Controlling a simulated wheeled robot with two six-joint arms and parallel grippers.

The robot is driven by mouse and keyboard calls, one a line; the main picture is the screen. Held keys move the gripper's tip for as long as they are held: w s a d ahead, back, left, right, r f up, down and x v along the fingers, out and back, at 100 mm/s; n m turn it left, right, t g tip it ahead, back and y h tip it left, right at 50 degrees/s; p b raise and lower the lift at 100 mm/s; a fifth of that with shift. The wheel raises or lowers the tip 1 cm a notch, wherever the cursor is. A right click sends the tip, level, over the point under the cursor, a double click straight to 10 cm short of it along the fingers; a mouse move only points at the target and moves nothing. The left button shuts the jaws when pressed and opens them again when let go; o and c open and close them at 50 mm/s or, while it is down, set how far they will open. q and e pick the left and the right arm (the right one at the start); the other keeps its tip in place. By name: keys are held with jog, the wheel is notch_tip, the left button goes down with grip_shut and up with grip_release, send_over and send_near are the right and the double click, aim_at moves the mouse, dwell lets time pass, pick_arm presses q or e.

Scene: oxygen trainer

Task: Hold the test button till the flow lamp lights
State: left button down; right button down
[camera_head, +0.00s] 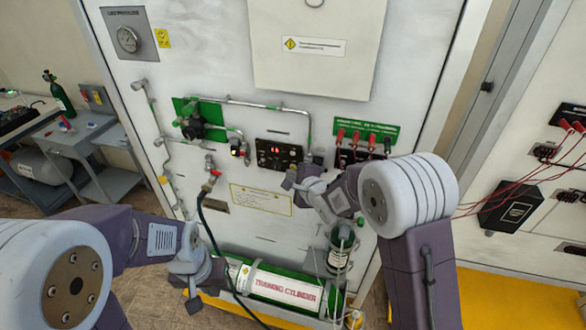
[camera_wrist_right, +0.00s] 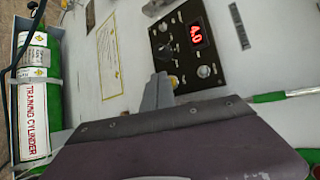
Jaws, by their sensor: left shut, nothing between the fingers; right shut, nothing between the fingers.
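The black control panel (camera_head: 278,155) is on the white wall board, with a red lit display. In the right wrist view the panel (camera_wrist_right: 186,66) reads 4.0, with a dark knob, a round pale fitting (camera_wrist_right: 204,71) and a small amber spot (camera_wrist_right: 174,81). I cannot tell which part is the test button or the flow lamp. My right gripper (camera_head: 289,183) is shut and empty just below the panel; its tips (camera_wrist_right: 158,88) lie close to the amber spot, contact unclear. My left gripper (camera_head: 192,301) is shut and empty, low by the training cylinder.
The green-and-white training cylinder (camera_head: 280,288) lies along the board's foot, with a smaller bottle (camera_head: 340,250) beside it. A black hose (camera_head: 212,235) hangs from a red-handled valve. Pipes and a green-backed regulator (camera_head: 190,122) are at left. Red leads hang on the right panel.

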jog(key=shift+w+d, duration=0.1)
jog(key=shift+w, duration=0.25)
dwell(2.1)
jog(key=shift+s+a, duration=0.25)
jog(key=shift+s, duration=0.5)
jog(key=s, duration=0.1)
jog(key=s+a+b, duration=0.1)
jog(key=s, duration=0.2)
jog(key=shift+s+a+b, duration=0.25)
jog(key=shift+s+b, duration=0.1)
jog(key=shift+b, duration=0.05)
dwell(0.3)
